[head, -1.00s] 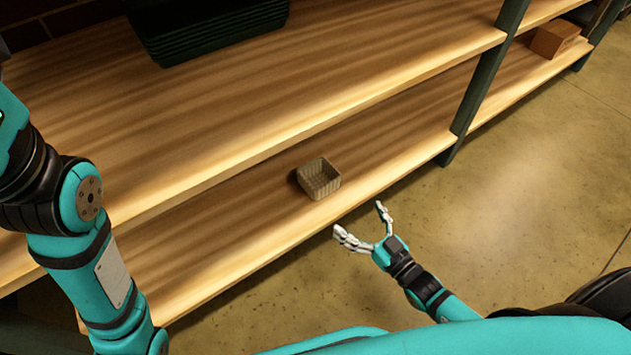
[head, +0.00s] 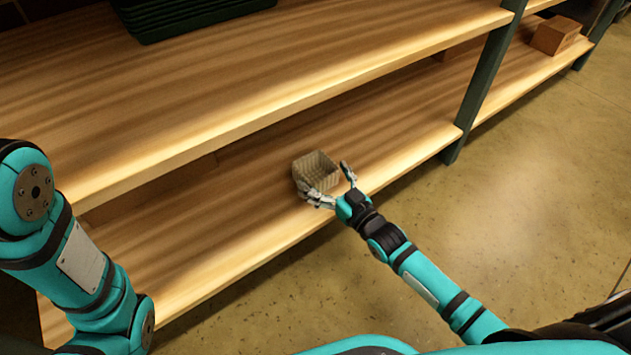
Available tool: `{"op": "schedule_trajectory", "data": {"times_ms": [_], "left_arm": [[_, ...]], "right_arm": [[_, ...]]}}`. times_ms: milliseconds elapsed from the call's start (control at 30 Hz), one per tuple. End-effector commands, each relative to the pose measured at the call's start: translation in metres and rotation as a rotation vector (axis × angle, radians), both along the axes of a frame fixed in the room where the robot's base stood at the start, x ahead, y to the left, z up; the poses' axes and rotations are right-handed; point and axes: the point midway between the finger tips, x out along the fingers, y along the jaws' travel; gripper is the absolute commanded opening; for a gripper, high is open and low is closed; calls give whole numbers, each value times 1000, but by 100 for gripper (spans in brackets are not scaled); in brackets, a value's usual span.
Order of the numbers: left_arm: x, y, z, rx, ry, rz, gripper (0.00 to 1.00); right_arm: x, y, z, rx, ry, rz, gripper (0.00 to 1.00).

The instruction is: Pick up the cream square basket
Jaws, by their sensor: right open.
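The cream square basket (head: 316,168) stands upright on the lower wooden shelf, near its front edge, in the middle of the head view. My right gripper (head: 329,183) is open at the basket's near side. One finger lies at the basket's lower left front and the other at its right side. The fingers cover part of the basket's near wall, and I cannot tell whether they touch it. My left arm comes in at the left, but its gripper is outside the picture.
The upper shelf (head: 200,110) overhangs the lower shelf (head: 215,235) behind the basket. A dark green post (head: 487,85) stands to the right. Dark green stacked trays (head: 190,18) sit on the upper shelf. A brown box (head: 556,35) is far right. The floor in front is clear.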

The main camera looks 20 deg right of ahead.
Motion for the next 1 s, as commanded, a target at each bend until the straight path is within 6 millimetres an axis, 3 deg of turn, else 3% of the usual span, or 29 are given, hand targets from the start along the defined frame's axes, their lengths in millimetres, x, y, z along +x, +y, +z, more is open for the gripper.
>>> {"op": "schedule_trajectory", "data": {"times_ms": [300,667,1000], "left_arm": [[0,0,-3,0,0,0,40],[0,0,-3,0,0,0,40],[0,0,-3,0,1,0,40]], "right_arm": [[4,2,1,0,1,0,99],[4,2,0,-2,2,0,54],[4,2,1,-1,1,0,52]]}}
